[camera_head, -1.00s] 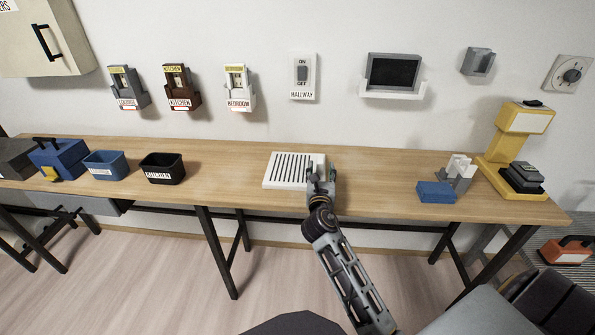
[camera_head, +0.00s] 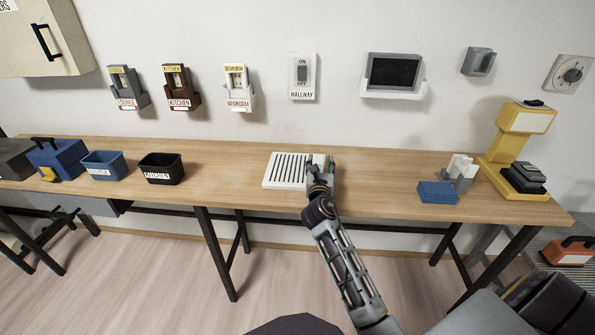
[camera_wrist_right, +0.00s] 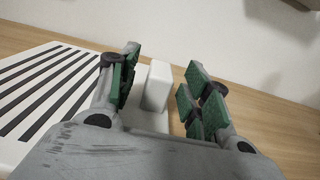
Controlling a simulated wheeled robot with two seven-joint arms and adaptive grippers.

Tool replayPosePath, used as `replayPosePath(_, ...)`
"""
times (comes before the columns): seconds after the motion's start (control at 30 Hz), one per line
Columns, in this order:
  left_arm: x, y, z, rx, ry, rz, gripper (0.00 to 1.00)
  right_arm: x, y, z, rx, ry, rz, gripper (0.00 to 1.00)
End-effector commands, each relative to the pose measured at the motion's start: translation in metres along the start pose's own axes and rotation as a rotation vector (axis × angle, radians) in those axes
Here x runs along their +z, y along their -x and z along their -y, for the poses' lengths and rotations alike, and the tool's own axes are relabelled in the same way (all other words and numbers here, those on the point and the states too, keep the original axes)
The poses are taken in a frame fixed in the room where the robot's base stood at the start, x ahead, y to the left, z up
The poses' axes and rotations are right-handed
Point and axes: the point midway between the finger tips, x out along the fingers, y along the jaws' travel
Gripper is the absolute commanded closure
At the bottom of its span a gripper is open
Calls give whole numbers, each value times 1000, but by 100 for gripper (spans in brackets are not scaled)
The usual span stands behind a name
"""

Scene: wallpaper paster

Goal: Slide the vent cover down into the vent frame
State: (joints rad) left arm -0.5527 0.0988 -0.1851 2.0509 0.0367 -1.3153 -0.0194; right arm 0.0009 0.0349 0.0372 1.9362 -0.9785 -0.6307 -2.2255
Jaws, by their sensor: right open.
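The vent cover (camera_head: 284,169) is a white plate with dark slots, lying flat on the table; its slotted part also shows in the wrist view (camera_wrist_right: 48,92). A white upright handle (camera_wrist_right: 157,86) stands at its right end. My right gripper (camera_head: 321,163) is over that end. In the wrist view the green-padded fingers (camera_wrist_right: 162,84) are apart, with the handle between them and gaps on both sides. The vent frame (camera_head: 394,91) is a white holder around a dark opening on the wall, up and right of the cover. My left gripper is out of view.
On the table, a blue block (camera_head: 437,192) and a yellow stand (camera_head: 497,160) are to the right. A black bin (camera_head: 161,169) and a blue bin (camera_head: 104,166) are to the left. A hallway switch (camera_head: 302,76) is left of the frame. Table either side of the cover is clear.

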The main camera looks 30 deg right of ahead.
Motion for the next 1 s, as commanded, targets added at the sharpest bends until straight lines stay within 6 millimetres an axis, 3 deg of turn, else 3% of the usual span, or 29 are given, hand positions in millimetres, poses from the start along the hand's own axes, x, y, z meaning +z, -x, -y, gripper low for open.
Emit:
replayPosePath(0.1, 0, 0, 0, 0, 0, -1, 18, 0, 0, 0, 0, 0, 0, 53)
replayPosePath(0.47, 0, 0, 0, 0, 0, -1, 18, 0, 0, 0, 0, 0, 0, 99)
replayPosePath(1.0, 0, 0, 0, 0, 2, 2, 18, 8, 0, 0, 0, 0, 2, 100)
